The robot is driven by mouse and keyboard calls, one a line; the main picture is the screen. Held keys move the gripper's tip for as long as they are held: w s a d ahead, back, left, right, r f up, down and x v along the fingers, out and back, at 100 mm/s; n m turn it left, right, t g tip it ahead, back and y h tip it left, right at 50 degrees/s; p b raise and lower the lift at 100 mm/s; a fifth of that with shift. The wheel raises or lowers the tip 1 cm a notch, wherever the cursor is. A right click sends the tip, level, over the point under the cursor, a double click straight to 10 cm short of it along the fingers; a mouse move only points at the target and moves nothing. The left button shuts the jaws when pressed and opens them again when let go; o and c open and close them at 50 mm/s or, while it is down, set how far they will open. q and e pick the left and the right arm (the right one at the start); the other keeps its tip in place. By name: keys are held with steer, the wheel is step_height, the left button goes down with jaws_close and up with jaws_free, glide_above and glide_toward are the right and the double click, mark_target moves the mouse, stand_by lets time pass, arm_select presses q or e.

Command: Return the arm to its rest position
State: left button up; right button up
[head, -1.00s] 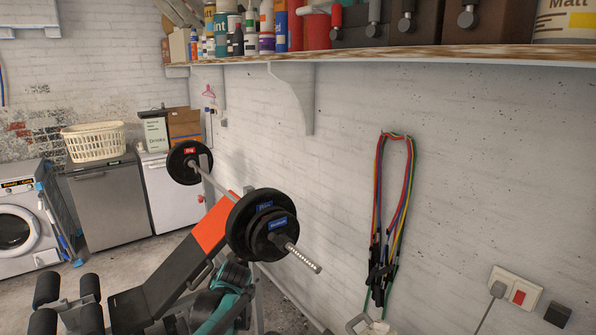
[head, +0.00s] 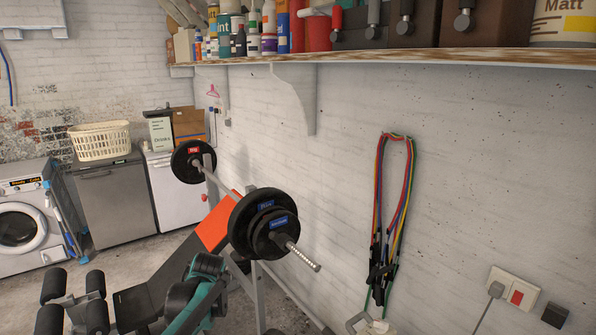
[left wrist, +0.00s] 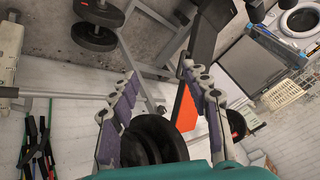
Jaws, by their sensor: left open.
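My left arm (head: 196,296), teal and black, rises from the bottom edge in the head view, in front of the weight bench (head: 140,300). Its gripper cannot be made out there. In the left wrist view my left gripper (left wrist: 159,72) is open, with purple-lined fingers spread apart and nothing between them. Behind the fingers show black barbell plates (left wrist: 158,138) and the orange bench pad (left wrist: 185,112). My right gripper is in neither view.
A loaded barbell (head: 262,222) rests on the bench rack, near my left arm. A long shelf (head: 400,60) with paint tins and bottles runs along the wall above. Colored resistance bands (head: 378,240) hang at right. A washing machine (head: 25,222) and basket (head: 100,141) stand far left.

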arm_select(q)
steer(key=s+d+r+h, duration=0.1)
steer(key=s+d+r, duration=0.1)
steer(key=s, duration=0.6)
steer(key=s+d+r+h, duration=0.1)
steer(key=s+d+r, duration=0.1)
steer(key=s, duration=0.7)
steer(key=s+d+f, duration=0.2)
steer(key=s, duration=0.5)
steer(key=s+d+f+n+t+h, duration=0.1)
steer(key=s+d+f, duration=0.1)
steer(key=s, duration=0.5)
steer(key=shift+s+d+f, duration=0.2)
steer(key=shift+d+f, duration=0.1)
steer(key=shift+f, duration=0.55)
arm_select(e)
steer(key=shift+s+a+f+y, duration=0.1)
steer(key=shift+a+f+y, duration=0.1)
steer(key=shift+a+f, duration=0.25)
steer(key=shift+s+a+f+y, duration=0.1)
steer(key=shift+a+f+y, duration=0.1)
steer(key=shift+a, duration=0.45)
